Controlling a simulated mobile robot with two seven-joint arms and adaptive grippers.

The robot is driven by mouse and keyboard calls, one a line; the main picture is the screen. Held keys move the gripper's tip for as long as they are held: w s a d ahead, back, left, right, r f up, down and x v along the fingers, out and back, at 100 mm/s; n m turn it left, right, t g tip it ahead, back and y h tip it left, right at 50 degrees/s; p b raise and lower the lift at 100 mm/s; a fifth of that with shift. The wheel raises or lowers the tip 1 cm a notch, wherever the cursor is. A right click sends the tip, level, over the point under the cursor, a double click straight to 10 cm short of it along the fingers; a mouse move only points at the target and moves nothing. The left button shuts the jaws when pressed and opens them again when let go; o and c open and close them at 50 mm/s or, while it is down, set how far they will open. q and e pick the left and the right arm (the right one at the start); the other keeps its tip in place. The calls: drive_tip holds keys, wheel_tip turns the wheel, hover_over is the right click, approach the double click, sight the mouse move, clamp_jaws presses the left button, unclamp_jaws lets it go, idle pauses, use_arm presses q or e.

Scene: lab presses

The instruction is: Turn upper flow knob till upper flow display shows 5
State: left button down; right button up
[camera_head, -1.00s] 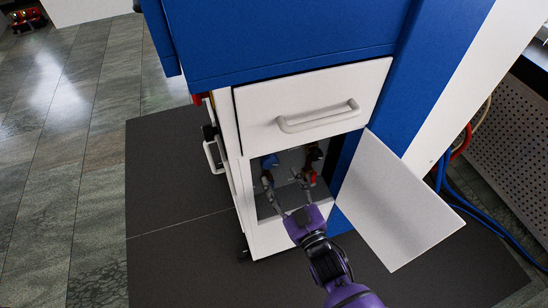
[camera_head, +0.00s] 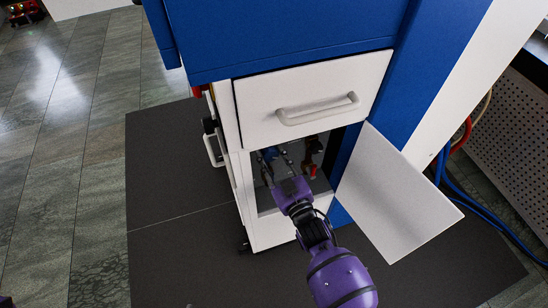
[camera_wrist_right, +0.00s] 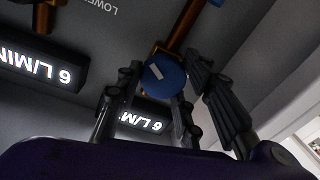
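My right gripper (camera_head: 279,166) reaches into the open lower compartment of the cabinet. In the right wrist view its fingers (camera_wrist_right: 166,70) are apart, on either side of a round blue knob (camera_wrist_right: 163,76) with a pale mark. Contact with the knob is not clear. The knob sits by a copper-coloured pipe. Two lit displays show upside down: one (camera_wrist_right: 40,62) at the left and one (camera_wrist_right: 142,122) partly behind the fingers. Each has one digit, 6 or 9, before L/MIN. An upside-down LOWER label shows near the top. My left gripper is out of view.
A white drawer (camera_head: 280,85) with a handle is above the opening. The open white door (camera_head: 395,195) stands to its right. A red-handled fitting (camera_head: 312,170) is inside at the right. Blue hoses (camera_head: 470,205) run at the far right. Dark matting (camera_head: 170,250) surrounds the cabinet.

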drive_tip(key=shift+d, duration=0.1)
drive_tip(key=shift+c, duration=1.2)
drive_tip(key=m, duration=0.4)
drive_tip(key=shift+f, duration=0.15)
drive_tip(key=o, duration=1.1)
drive_tip(key=shift+d, duration=0.1)
drive_tip(key=shift+c, duration=0.2)
drive_tip(key=v, duration=1.2)
drive_tip(key=shift+f, duration=0.2)
